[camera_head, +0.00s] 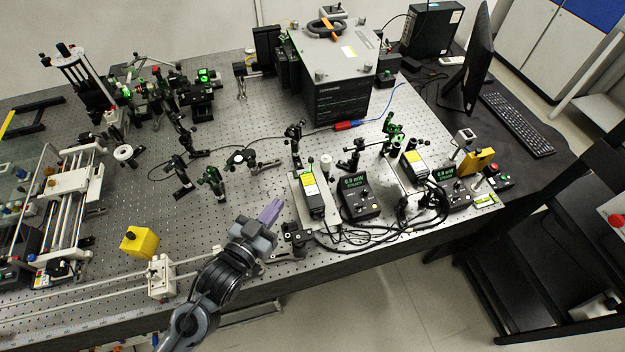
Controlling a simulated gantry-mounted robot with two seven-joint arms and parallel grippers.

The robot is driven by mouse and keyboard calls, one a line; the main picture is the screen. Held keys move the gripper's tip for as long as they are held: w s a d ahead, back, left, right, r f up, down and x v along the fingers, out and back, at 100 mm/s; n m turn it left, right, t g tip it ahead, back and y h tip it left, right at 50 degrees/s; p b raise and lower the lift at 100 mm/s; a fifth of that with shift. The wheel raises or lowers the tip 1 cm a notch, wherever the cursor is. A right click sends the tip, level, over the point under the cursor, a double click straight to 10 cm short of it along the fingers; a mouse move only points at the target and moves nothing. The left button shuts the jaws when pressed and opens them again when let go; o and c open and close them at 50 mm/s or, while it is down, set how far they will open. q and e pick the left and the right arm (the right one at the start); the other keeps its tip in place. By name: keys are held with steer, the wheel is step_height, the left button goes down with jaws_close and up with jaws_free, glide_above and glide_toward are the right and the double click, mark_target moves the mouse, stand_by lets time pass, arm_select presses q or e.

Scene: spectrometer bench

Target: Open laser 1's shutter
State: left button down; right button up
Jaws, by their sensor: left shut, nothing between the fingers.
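Two small laser heads with yellow labels stand on the right half of the bench: a nearer one (315,201) and a farther one (417,172). I cannot read which is laser 1, and no shutter can be made out clearly at this size. Beside each stands a dark controller with a lit green display, the nearer controller (360,199) and the farther controller (453,190). The displays seem to read 0.0 mW. My left gripper (271,211) is shut and empty, above the front of the bench, left of the nearer laser head and apart from it. My right gripper is not in view.
Black cables (375,236) loop in front of the controllers. Optics mounts stand behind the laser heads. A yellow block (139,242) and a railed stage (68,205) are at left. A large grey instrument (334,62) stands at the back.

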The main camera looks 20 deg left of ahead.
arm_select(q)
steer(key=shift+w+a+f+b, duration=0.15)
steer(key=shift+w+f+b, duration=0.1)
steer(key=shift+f+b, duration=0.45)
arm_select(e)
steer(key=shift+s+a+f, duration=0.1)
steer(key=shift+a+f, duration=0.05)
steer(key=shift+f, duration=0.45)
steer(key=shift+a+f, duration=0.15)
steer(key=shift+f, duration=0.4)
arm_select(q)
steer(key=shift+w, duration=0.1)
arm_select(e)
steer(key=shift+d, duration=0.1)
arm_select(q)
glide_toward(310, 162)
steer(key=w, duration=0.4)
steer(key=w+d+p, duration=0.1)
steer(key=w, duration=0.1)
steer(key=shift+w+f, duration=0.3)
steer(key=shift+w, duration=0.1)
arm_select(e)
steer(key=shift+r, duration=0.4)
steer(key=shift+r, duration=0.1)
